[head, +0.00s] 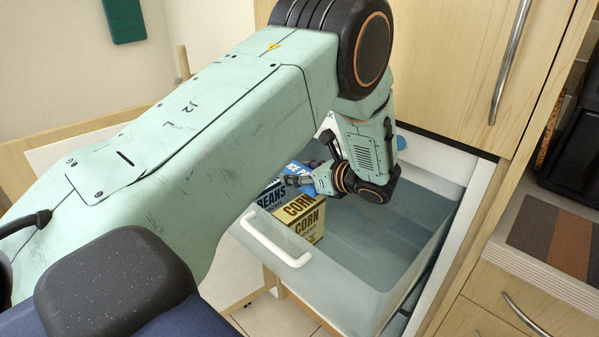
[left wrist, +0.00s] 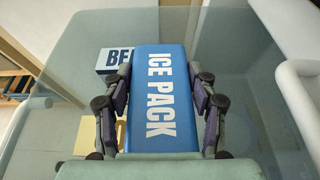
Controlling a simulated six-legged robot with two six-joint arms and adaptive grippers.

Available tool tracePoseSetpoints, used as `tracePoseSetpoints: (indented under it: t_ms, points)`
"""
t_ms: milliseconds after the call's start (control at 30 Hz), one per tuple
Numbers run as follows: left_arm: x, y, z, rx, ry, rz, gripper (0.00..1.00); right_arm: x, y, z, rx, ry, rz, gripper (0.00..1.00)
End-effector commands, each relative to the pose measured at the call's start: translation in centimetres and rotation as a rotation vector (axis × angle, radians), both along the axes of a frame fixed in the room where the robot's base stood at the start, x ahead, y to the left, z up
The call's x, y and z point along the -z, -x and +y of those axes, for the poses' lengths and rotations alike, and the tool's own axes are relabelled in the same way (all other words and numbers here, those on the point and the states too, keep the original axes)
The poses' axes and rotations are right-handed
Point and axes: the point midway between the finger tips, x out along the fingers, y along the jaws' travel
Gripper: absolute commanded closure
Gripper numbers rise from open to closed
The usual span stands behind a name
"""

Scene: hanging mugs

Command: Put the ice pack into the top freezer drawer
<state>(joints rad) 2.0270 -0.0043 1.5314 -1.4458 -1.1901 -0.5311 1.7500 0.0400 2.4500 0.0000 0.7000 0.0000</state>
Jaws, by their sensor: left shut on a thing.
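A blue ice pack with white lettering (left wrist: 160,95) lies between the fingers of my left gripper (left wrist: 162,100), which is shut on it. In the head view the ice pack (head: 295,169) shows only in part, behind my left gripper (head: 318,180). The gripper holds it over the left part of the pulled-out clear drawer (head: 385,258) with a white handle. Whether the ice pack touches the drawer's floor or the boxes cannot be told. My right gripper is not in view.
A yellow corn box (head: 304,216) and a blue-and-white beans box (head: 270,196) stand in the left part of the drawer. The drawer's right side is empty. A wooden cabinet door with a metal handle (head: 508,62) is above it. A counter with a striped mat (head: 552,228) is at right.

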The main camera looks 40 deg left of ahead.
Motion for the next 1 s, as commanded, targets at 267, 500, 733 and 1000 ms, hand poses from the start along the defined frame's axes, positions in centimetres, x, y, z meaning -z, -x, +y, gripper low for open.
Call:
tracePoseSetpoints:
  t_ms: [267, 500, 733, 1000]
  points:
    - [-0.1, 0.0, 0.0, 0.000, -0.001, 0.000, 0.26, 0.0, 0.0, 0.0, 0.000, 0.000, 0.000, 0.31]
    - [0.0, 0.0, 0.0, 0.000, -0.001, 0.000, 0.16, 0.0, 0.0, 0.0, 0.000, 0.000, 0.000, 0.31]
    - [0.0, 0.0, -0.2, 0.001, 0.001, 0.001, 0.16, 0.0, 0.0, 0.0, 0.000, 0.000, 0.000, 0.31]
    - [-1.7, 0.1, -4.0, 0.006, -0.003, -0.002, 0.16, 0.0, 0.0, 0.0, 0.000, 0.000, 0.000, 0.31]
